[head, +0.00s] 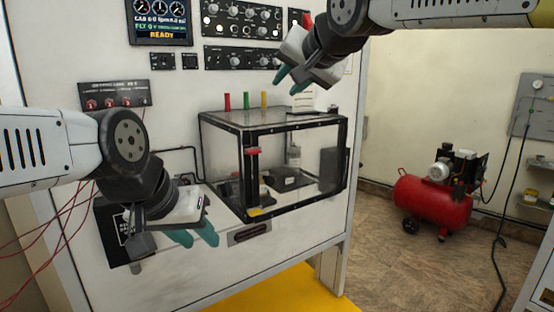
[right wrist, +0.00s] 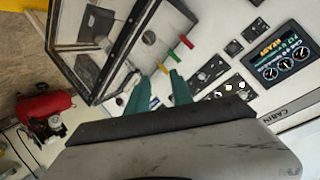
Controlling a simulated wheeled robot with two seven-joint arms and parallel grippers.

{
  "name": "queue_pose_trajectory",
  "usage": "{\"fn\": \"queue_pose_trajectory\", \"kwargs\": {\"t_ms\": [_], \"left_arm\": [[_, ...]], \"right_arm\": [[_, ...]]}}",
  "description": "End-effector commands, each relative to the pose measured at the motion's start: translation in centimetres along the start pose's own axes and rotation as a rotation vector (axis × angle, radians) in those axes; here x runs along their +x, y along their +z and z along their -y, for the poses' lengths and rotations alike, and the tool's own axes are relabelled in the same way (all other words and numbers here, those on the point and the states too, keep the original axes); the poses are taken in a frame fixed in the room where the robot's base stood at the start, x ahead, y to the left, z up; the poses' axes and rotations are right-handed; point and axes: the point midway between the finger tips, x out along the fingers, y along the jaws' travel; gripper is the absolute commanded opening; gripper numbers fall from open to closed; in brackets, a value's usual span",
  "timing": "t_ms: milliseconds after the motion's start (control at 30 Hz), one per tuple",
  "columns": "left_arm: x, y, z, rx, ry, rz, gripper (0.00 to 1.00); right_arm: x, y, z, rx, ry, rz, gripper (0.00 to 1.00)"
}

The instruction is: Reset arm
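My left gripper (head: 194,238) hangs low in front of the bench at the left in the head view. Its two teal fingers are apart with nothing between them. My right gripper (head: 290,82) is up high, in front of the panel and above the clear box (head: 230,118). Its teal fingers are also apart and empty, and they show in the right wrist view (right wrist: 160,92) with a gap between them. Neither gripper is seen touching anything. The upper right arm reaches in from the top right.
A display (head: 160,20) reads READY, beside knob panels (head: 242,20). A red-knobbed panel (head: 115,95) is at left. A red compressor (head: 432,203) stands on open floor at right.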

Motion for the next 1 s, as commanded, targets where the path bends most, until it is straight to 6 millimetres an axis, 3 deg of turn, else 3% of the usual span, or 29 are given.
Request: {"fn": "queue_pose_trajectory", "kwargs": {"t_ms": [33,200,300,400,500,600,1000], "left_arm": [[0.0,0.0,0.0,0.0,0.0,0.0,0.36],[0.0,0.0,0.0,0.0,0.0,0.0,0.36],[0.0,0.0,0.0,0.0,0.0,0.0,0.36],[0.0,0.0,0.0,0.0,0.0,0.0,0.36],[0.0,0.0,0.0,0.0,0.0,0.0,0.36],[0.0,0.0,0.0,0.0,0.0,0.0,0.36],[0.0,0.0,0.0,0.0,0.0,0.0,0.36]], "right_arm": [[-0.5,2.0,-3.3,-0.03,0.058,0.037,0.27],[-3.0,10.3,-13.0,-0.15,0.209,0.218,0.27],[-4.7,15.3,-17.0,-0.2,0.255,0.326,0.27],[-6.2,19.3,-19.6,-0.235,0.275,0.414,0.27],[-7.1,22.0,-21.0,-0.258,0.278,0.472,0.27],[-7.6,23.3,-21.6,-0.27,0.278,0.502,0.27],[-7.6,23.5,-21.7,-0.273,0.276,0.507,0.27]]}}
